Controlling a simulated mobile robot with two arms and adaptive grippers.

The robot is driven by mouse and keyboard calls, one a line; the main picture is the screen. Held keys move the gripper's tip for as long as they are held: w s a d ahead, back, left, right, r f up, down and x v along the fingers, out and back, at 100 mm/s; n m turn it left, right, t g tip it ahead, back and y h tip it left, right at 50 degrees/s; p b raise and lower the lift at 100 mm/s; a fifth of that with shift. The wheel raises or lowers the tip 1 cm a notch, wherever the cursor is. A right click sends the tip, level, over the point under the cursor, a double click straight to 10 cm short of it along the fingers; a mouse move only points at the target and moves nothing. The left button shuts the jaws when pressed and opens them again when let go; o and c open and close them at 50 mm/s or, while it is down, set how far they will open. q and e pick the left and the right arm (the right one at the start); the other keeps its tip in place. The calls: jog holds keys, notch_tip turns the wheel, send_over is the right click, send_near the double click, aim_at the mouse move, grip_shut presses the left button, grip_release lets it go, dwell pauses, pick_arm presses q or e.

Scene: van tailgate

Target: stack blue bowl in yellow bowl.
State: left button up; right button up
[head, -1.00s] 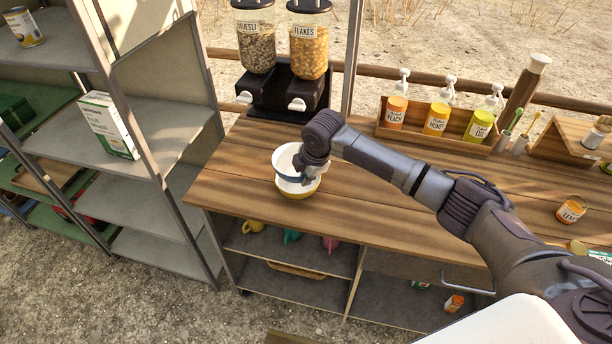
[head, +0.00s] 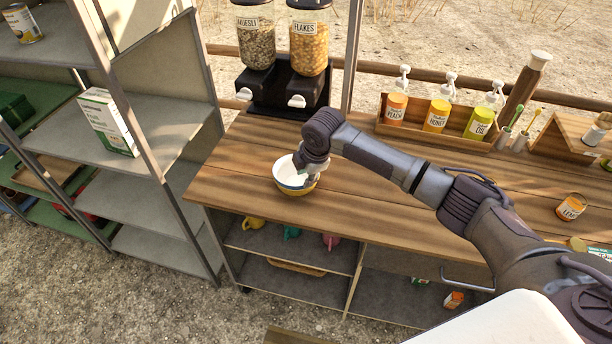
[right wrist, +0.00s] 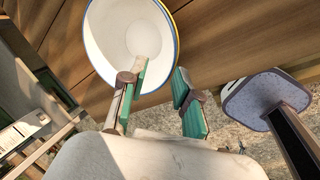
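The blue bowl (head: 284,172), white inside with a blue band, sits upright inside the yellow bowl (head: 298,193) on the wooden counter. Only a low yellow strip of the outer bowl shows below the blue band. In the right wrist view the blue bowl (right wrist: 120,35) fills the top, with a thin yellow edge beyond its rim. My right gripper (head: 312,178) is at the bowls' right side. In the wrist view its green-padded fingers (right wrist: 162,90) are apart, one inside the rim and one outside. My left gripper is not in view.
Cereal dispensers (head: 285,90) stand behind the bowls. A wooden box with pump bottles (head: 437,122) is at the back right, and an orange can (head: 570,207) lies farther right. A metal shelf (head: 160,150) stands left. The counter (head: 235,185) around the bowls is clear.

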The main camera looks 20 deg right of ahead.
jog(key=a+b+v, duration=0.1)
jog(key=v, duration=1.1)
jog(key=shift+d+r+b, duration=0.3)
jog(key=shift+d+b, duration=0.05)
jog(key=shift+d, duration=0.2)
